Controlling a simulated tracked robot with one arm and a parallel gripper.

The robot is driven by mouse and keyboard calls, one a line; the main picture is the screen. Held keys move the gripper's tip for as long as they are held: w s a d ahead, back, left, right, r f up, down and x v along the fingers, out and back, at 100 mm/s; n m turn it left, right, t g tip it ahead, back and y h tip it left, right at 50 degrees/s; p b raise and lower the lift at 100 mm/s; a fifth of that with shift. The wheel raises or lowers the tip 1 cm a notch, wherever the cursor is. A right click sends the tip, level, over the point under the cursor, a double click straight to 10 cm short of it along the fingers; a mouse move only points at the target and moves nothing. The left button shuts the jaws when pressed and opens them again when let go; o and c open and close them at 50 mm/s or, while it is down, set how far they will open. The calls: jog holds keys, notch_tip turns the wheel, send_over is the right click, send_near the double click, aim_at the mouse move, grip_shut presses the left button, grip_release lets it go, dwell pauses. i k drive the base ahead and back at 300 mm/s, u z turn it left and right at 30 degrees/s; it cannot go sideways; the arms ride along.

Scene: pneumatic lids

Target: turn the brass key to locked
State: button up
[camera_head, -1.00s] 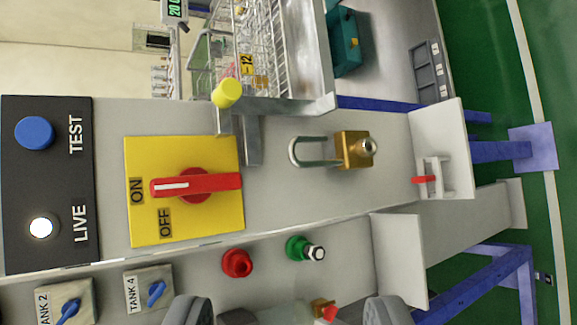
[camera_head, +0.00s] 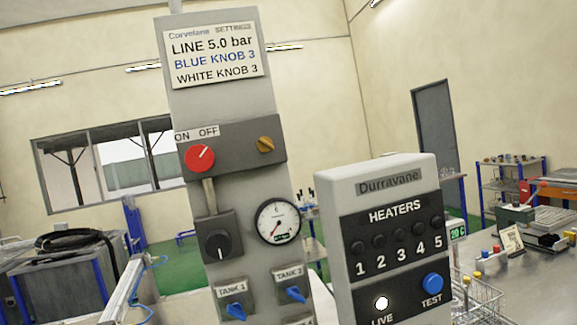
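A small brass-coloured turning piece (camera_head: 265,144) sits on the right of a dark grey box (camera_head: 232,150) on the tall grey panel. It may be the brass key; its lock marking is too small to tell. A red knob (camera_head: 199,158) with a white line is on the left of the same box, under a label ON OFF (camera_head: 197,133). My gripper is not in view.
The tall panel also bears a settings sign (camera_head: 214,55), a black knob (camera_head: 217,245), a round gauge (camera_head: 277,222) and blue tank knobs (camera_head: 235,311). A heater box (camera_head: 390,185) stands at its right. A cluttered bench (camera_head: 520,262) is at the far right.

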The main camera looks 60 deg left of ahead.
aim_at(265, 143)
jog(key=u, duration=1)
jog(key=k, duration=0.6)
jog(key=u, duration=0.25)
jog(key=i, duration=0.5)
